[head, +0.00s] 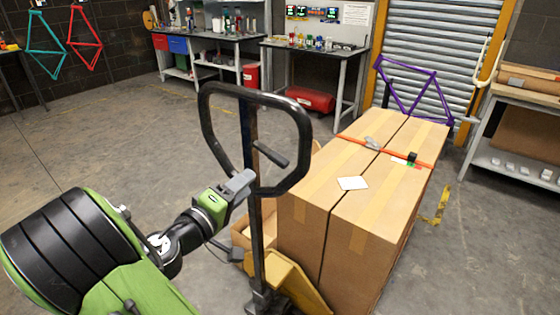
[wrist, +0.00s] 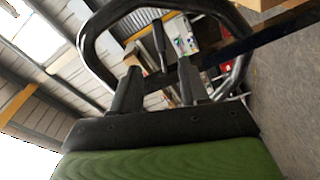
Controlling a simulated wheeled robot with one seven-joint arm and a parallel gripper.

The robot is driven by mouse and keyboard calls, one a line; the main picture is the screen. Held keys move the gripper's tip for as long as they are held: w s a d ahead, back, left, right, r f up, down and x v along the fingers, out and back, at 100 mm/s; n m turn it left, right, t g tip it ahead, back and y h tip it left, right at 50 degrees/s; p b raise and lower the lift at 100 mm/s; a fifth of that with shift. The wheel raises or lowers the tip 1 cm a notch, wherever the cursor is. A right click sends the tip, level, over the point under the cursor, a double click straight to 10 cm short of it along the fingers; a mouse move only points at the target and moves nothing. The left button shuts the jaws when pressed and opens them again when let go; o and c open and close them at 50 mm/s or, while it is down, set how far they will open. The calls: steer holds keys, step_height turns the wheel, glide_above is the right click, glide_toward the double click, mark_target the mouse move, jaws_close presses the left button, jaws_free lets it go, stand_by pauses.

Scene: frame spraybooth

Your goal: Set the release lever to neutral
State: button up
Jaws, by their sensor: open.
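The release lever (head: 271,154) is a short black bar inside the looped black handle (head: 205,130) of a pallet jack. In the head view it slants down to the right from the upright post (head: 256,225). My gripper (head: 243,184) is below and left of the lever, close to the post. In the wrist view my gripper (wrist: 158,66) is open, with nothing held. The lever (wrist: 159,42) shows beyond and between the two fingertips, and the handle loop (wrist: 92,40) arches around it. Contact with the post cannot be told.
Tall cardboard boxes (head: 345,215), strapped in orange, stand on the yellow-based jack (head: 297,280) right behind the handle. A purple bike frame (head: 408,88) stands behind them. Workbenches (head: 315,47) line the back. The floor at left (head: 100,140) is clear.

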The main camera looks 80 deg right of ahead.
mark_target(274, 161)
steer(key=p+x, duration=0.1)
steer(key=x, duration=1.4)
steer(key=shift+s, duration=0.1)
jaws_close()
